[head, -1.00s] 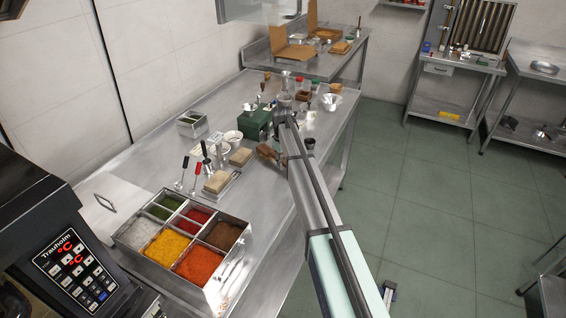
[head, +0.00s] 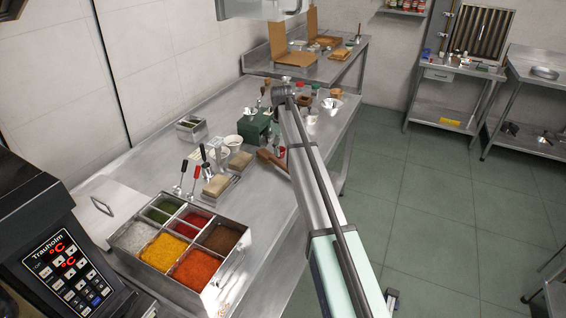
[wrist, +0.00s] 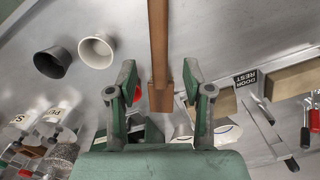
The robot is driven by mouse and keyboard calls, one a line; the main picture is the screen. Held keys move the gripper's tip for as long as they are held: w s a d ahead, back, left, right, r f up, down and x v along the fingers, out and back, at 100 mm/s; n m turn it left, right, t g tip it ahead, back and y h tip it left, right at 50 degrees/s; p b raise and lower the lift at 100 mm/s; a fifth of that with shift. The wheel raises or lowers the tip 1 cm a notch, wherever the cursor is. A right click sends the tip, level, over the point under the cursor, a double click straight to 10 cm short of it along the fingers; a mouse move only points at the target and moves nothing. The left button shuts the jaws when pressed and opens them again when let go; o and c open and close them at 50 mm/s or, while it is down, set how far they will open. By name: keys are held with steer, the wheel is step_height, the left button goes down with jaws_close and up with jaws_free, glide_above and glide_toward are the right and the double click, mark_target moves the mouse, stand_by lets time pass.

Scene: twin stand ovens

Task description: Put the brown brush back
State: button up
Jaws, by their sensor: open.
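The brown brush (head: 271,160) lies on the steel counter, just left of my arm in the head view. In the wrist view its long brown handle (wrist: 159,45) comes down from the top edge, and its squared end (wrist: 160,99) lies between my fingers. My gripper (wrist: 160,85) is open, one green finger on each side of the brush, with gaps between. Its bristles cannot be made out. My arm hides most of the gripper in the head view. A block labelled DOOR REST (wrist: 246,79) is right of the brush in the wrist view.
A dark cup (wrist: 52,62), a white cup (wrist: 96,51) and labelled shakers (wrist: 48,122) crowd the wrist view's left. The spice tray (head: 180,245) is nearer.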

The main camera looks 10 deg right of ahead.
steer(key=shift+r+b, duration=0.35)
steer(key=shift+r, duration=1.4)
